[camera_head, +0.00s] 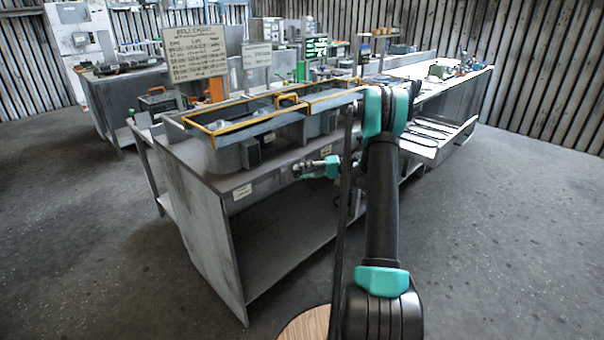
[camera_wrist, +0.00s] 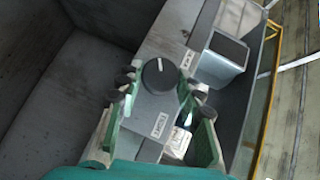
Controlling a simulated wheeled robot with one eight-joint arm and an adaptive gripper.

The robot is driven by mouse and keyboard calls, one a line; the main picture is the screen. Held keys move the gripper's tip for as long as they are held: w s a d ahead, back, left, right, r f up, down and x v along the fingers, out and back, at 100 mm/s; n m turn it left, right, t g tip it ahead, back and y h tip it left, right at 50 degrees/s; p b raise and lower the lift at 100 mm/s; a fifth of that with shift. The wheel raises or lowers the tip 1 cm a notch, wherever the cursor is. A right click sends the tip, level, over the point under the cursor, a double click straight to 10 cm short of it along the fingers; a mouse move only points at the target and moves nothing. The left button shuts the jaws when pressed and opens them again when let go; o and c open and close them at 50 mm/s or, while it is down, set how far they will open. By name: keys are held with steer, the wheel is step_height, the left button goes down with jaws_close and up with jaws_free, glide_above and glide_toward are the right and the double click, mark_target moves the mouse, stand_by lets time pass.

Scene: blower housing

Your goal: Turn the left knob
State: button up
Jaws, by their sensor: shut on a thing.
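A round black knob (camera_wrist: 160,75) with a white pointer line sits on a grey box in the wrist view. The line points nearly straight up in the picture. My gripper (camera_wrist: 157,92) has its green fingers with dark pads on either side of the knob and is shut on it. In the head view my gripper (camera_head: 305,169) is at the front edge of the grey workbench (camera_head: 197,178), below the blower housing (camera_head: 228,157). The knob itself is too small and covered to make out there. I cannot see a second knob clearly.
A white label (camera_wrist: 160,125) is on the box below the knob. A grey square-ended block (camera_wrist: 222,58) stands close to the right finger. The housing has a yellow-orange rim (camera_head: 240,122). A sign board (camera_head: 195,52) stands behind. The floor in front is clear.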

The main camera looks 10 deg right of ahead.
stand_by(0.3)
steer(key=o, duration=1.2)
steer(key=shift+c, duration=0.2)
steer(key=shift+d, duration=0.1)
steer(key=v, duration=1.2)
